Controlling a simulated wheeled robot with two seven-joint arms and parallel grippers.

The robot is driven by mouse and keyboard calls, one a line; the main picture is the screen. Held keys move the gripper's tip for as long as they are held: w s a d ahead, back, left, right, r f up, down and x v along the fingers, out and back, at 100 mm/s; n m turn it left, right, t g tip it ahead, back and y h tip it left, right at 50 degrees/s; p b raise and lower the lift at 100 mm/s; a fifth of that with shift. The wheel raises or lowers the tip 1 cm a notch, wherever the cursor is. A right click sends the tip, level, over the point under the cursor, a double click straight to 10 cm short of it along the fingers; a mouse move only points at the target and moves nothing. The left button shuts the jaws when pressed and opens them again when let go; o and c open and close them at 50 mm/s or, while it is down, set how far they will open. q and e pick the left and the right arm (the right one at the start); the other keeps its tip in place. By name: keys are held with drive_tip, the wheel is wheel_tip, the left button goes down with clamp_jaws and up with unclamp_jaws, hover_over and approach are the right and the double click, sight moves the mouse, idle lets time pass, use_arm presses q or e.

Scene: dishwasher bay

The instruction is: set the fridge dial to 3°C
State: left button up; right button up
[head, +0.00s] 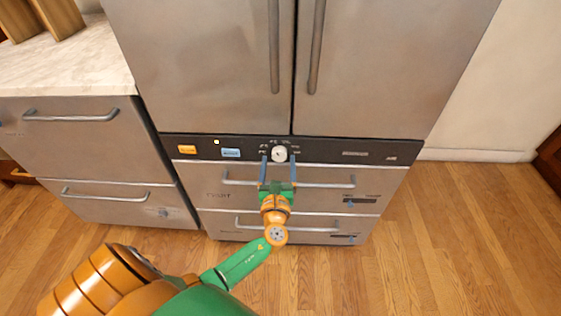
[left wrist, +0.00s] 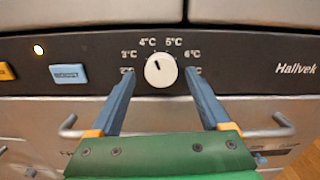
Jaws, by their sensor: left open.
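The fridge dial (head: 279,154) is a round white knob on the dark control strip below the fridge doors. In the left wrist view the dial (left wrist: 160,71) has a dark pointer mark tilted up and left, roughly toward the 4°C label. The 3°C label (left wrist: 129,54) is further left; 5°C and 6°C are to the right. My left gripper (head: 279,162) is open, its two blue fingers on either side of the dial, apart from it in the wrist view (left wrist: 160,79). The fingertips partly cover the lowest labels. My right gripper is not in view.
An orange button (head: 187,149), a small lit lamp (head: 216,142) and a blue button (head: 231,153) sit left of the dial. Drawers with bar handles (head: 290,182) lie below. A counter (head: 62,62) stands left; wooden floor is open at right.

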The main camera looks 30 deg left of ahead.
use_arm(q)
drive_tip(key=shift+x, duration=0.8)
drive_tip(key=shift+d+f, duration=0.1)
clamp_jaws()
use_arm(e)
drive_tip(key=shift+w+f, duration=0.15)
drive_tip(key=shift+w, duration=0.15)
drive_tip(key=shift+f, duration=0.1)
use_arm(q)
drive_tip(key=n+b, duration=0.2)
drive_tip(key=n, duration=0.2)
drive_tip(key=shift+d+f, duration=0.1)
drive_tip(key=shift+n+b, duration=1)
drive_tip(key=shift+n, duration=0.7)
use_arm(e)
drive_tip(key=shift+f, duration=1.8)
use_arm(q)
drive_tip(key=shift+n, duration=0.3)
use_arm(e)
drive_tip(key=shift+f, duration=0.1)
